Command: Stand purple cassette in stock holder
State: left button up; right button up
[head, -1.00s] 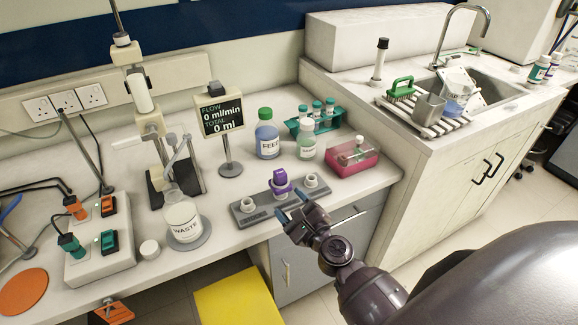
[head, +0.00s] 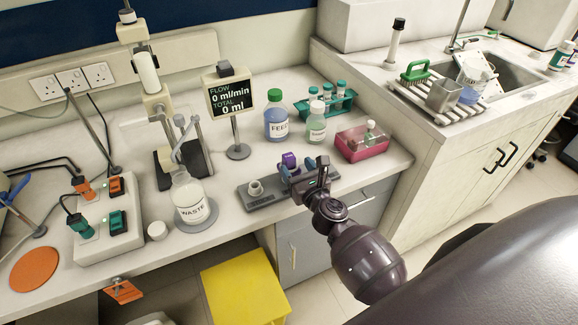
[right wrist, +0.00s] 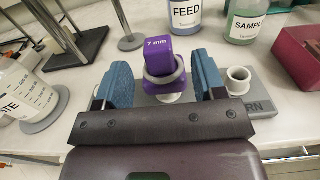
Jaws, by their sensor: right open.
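The purple cassette (right wrist: 158,45), marked "7 mm", stands upright at the middle place of a grey holder (head: 262,200). It also shows in the head view (head: 289,159). A ring surrounds its lower part, and a white base shows beneath. My right gripper (right wrist: 164,82) is open, with one blue finger on each side of the cassette and visible gaps between. In the head view, the right gripper (head: 298,170) covers part of the holder. A white cup (head: 255,188) sits at the holder's left end and another (right wrist: 238,80) at its right. My left gripper is not in view.
Behind the holder stand the FEED bottle (head: 277,122), the SAMPLE bottle (head: 316,126) and a teal tube rack (head: 343,105). A pink box (head: 361,145) is to the right. The WASTE flask (head: 190,202) and a flow display (head: 231,96) are left of the holder.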

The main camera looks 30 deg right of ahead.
aim_at(292, 160)
jog(key=shift+w+r, duration=0.15)
jog(key=shift+w, duration=0.3)
jog(key=w, duration=0.4)
jog(key=c, duration=1)
jog(key=shift+r, duration=0.1)
